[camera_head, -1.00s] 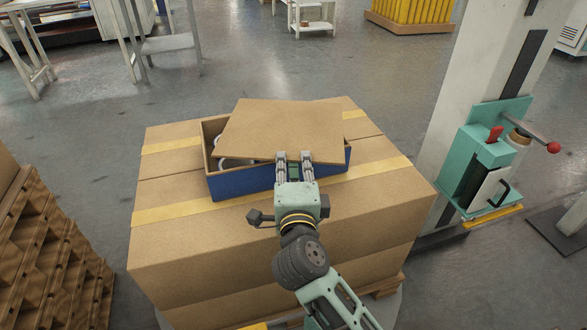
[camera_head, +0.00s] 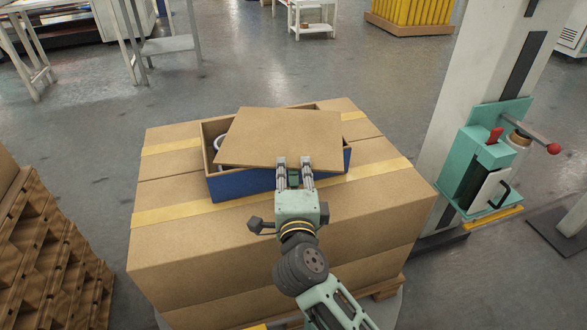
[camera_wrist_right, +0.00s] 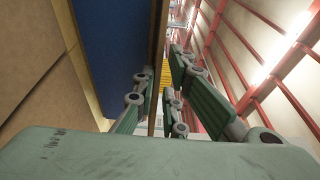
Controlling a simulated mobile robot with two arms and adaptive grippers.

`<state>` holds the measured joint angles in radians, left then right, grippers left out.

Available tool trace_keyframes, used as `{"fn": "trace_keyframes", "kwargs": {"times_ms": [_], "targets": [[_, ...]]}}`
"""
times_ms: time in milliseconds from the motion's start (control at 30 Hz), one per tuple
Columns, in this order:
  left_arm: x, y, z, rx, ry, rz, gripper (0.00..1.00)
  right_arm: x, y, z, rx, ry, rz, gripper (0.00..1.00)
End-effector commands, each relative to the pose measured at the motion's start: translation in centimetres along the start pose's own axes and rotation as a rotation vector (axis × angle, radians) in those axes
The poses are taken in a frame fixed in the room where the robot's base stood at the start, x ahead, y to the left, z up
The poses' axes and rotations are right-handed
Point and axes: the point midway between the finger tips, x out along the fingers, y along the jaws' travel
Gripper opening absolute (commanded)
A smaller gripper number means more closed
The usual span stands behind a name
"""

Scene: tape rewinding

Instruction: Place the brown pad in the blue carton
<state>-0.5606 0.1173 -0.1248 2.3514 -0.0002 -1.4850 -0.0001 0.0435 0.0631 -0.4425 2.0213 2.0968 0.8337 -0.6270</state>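The brown pad (camera_head: 280,137) is a thin flat sheet lying across the top of the blue carton (camera_head: 236,184). It covers most of the opening, skewed to the rim, and its near edge reaches over the carton's front wall. My right gripper (camera_head: 294,162) is at this near edge. In the right wrist view the pad's thin edge (camera_wrist_right: 156,70) runs between the spread fingers (camera_wrist_right: 155,100), with gaps beside it, so the gripper looks open around it. The carton's blue wall (camera_wrist_right: 115,45) is close to the lower finger. My left gripper is out of view.
The carton stands on a large taped cardboard stack (camera_head: 190,248). White rolls (camera_head: 219,143) show partly inside the carton's left end. A teal device (camera_head: 485,165) on a pillar is at the right. Wooden pallets (camera_head: 50,255) are at the left.

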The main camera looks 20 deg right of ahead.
Motion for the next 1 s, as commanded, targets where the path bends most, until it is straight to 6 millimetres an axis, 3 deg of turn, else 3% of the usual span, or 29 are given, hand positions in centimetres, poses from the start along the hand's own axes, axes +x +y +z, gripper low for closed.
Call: {"fn": "trace_keyframes", "kwargs": {"times_ms": [100,400,567,1000], "targets": [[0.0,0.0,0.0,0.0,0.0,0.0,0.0,0.0,-0.1,0.0,0.0,0.0,-0.001,0.24],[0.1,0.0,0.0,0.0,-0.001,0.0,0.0,0.0,-0.1,0.0,0.0,0.0,-0.002,0.24],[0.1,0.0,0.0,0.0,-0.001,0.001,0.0,0.0,-1.6,0.0,0.003,0.0,-0.004,0.24],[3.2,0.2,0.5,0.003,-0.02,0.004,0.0,-9.4,-1.2,0.0,0.001,0.0,0.003,0.24]]}}
